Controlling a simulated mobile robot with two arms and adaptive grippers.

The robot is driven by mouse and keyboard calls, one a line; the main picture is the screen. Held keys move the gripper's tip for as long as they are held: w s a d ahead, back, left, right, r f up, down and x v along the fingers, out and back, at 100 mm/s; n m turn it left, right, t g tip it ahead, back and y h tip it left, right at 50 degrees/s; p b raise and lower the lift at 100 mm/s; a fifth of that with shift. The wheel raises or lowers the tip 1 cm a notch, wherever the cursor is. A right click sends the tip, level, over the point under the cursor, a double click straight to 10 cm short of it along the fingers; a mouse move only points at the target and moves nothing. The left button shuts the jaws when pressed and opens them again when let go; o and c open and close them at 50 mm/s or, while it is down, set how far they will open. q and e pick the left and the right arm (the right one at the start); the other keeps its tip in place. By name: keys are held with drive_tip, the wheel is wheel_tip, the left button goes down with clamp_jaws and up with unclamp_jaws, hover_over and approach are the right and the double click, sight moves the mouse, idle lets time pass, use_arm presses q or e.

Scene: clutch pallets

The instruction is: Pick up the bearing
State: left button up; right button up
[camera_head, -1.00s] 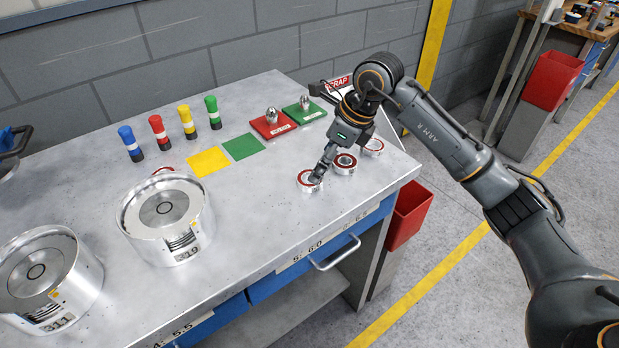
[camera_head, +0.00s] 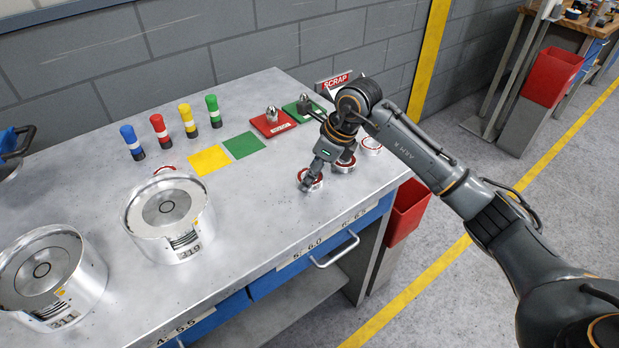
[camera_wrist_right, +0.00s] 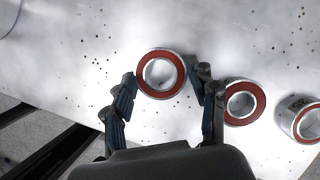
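Three silver bearings with red seals lie in a row near the right end of the workbench: one (camera_head: 311,184) at the left, one (camera_head: 345,164) in the middle and one (camera_head: 371,146) at the right. My right gripper (camera_head: 309,178) points down at the left bearing. In the right wrist view, the open fingers (camera_wrist_right: 165,83) stand on either side of this bearing (camera_wrist_right: 144,78), with a small gap visible at the right finger. The middle bearing (camera_wrist_right: 256,101) lies just beside the right finger. My left gripper is not in view.
Two large metal drums (camera_head: 190,247) stand on the workbench (camera_head: 255,205) at the left. A red bin (camera_head: 408,208) hangs off the right end.

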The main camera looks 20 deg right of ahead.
drive_tip(key=shift+c, duration=0.8)
drive_tip(key=shift+r, duration=0.1)
